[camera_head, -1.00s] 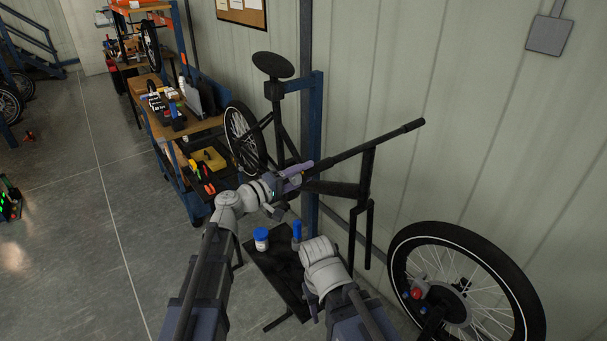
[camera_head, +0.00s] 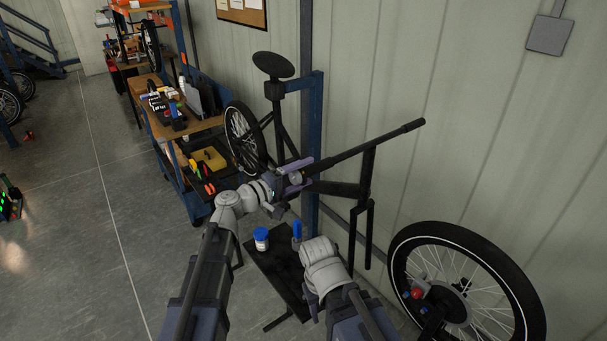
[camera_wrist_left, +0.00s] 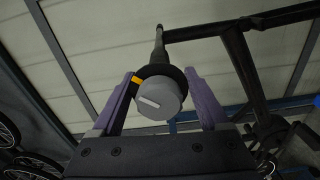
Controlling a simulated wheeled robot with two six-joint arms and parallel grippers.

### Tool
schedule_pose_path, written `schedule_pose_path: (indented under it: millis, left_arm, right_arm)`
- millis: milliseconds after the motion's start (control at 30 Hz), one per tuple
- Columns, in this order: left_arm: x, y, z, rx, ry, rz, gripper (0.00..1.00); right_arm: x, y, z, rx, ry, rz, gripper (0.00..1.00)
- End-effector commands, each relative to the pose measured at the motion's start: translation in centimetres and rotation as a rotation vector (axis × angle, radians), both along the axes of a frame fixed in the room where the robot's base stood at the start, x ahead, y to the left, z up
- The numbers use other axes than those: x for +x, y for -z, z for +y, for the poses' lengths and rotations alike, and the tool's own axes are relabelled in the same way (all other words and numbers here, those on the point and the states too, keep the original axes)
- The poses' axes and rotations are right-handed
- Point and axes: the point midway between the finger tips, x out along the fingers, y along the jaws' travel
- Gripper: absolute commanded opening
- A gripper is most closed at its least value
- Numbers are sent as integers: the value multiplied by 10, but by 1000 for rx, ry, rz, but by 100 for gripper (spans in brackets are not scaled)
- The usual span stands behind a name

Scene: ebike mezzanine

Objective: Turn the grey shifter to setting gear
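The grey shifter (camera_wrist_left: 160,100) is a round knob at the end of the handlebar (camera_head: 375,145). In the left wrist view its white pointer line points left and slightly up. A black ring (camera_wrist_left: 165,71) behind it carries an orange mark (camera_wrist_left: 137,80) at the upper left, above the pointer's end. My left gripper (camera_wrist_left: 160,73) is open, with its purple fingers on either side of the knob and a visible gap at the left.
A black stand tray (camera_head: 268,263) below the arms holds a blue-lidded jar (camera_head: 261,239) and a blue upright item (camera_head: 297,230). A loose wheel (camera_head: 465,285) stands at the lower right by the wall. A workbench (camera_head: 195,130) is at the left.

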Motion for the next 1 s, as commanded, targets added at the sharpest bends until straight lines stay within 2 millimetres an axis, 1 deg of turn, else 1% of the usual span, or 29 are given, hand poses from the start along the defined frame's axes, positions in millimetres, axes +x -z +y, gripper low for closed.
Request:
schedule_pose_path:
  millis: [267,367,600,700,800,1000]
  left_arm:
    - [-1,0,2,0,0,0,80]
    - [-8,0,10,0,-2,0,80]
    - [-32,0,42,0,-3,0,80]
    - [-39,0,52,0,-2,0,80]
    - [-43,0,59,0,-2,0,80]
    - [-46,0,63,0,1,0,80]
  right_arm:
    - [0,0,0,0,0,0,50]
    - [0,0,0,0,0,0,50]
    - [0,0,0,0,0,0,50]
    - [0,0,0,0,0,0,50]
    - [0,0,0,0,0,0,50]
    - [0,0,0,0,0,0,50]
